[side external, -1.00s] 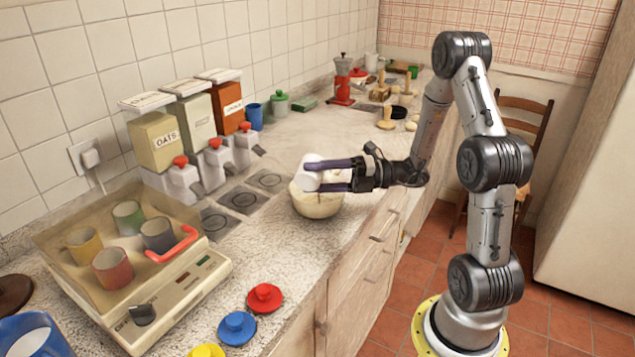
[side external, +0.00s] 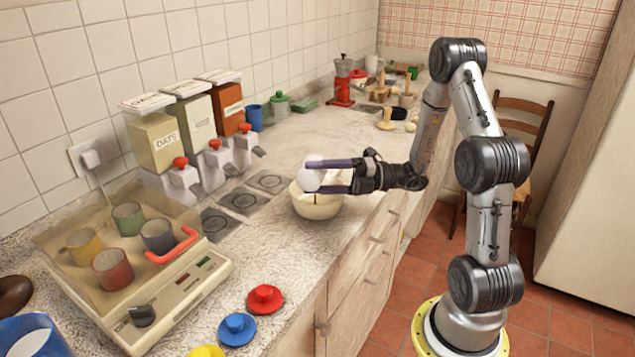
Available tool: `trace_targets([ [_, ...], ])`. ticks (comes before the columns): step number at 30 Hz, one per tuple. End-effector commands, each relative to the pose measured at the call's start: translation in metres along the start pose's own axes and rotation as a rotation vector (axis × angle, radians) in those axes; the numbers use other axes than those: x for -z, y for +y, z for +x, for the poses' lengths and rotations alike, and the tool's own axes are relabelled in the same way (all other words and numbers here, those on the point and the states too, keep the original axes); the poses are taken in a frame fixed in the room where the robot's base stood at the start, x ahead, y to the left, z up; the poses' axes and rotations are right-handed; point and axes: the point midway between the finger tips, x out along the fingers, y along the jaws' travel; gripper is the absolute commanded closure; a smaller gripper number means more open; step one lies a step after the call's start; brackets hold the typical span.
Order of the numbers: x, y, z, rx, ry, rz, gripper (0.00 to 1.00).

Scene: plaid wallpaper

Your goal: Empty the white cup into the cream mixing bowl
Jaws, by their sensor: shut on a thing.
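The cream mixing bowl (side external: 318,210) stands on the counter near its front edge. My gripper (side external: 322,176) is shut on the white cup (side external: 308,181), with one purple finger on either side of it. The cup is tilted well over above the bowl, its round end facing the camera. Its opening and anything in it are hidden from this side. The inside of the bowl is mostly hidden by the cup and fingers.
Dispensers, one labelled oats (side external: 160,140), line the wall behind dark square plates (side external: 240,201). A clear-lidded machine with several coloured cups (side external: 113,268) stands at left. Red (side external: 265,298) and blue (side external: 237,328) lids lie in front. Counter right of the bowl (side external: 345,150) is clear.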

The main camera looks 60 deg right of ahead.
Motion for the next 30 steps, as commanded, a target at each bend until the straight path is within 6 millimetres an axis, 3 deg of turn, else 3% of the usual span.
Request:
trace_targets([
  [30, -0.0028, -0.0035, -0.0015, -0.048, -0.012, 0.112, 1.0],
])
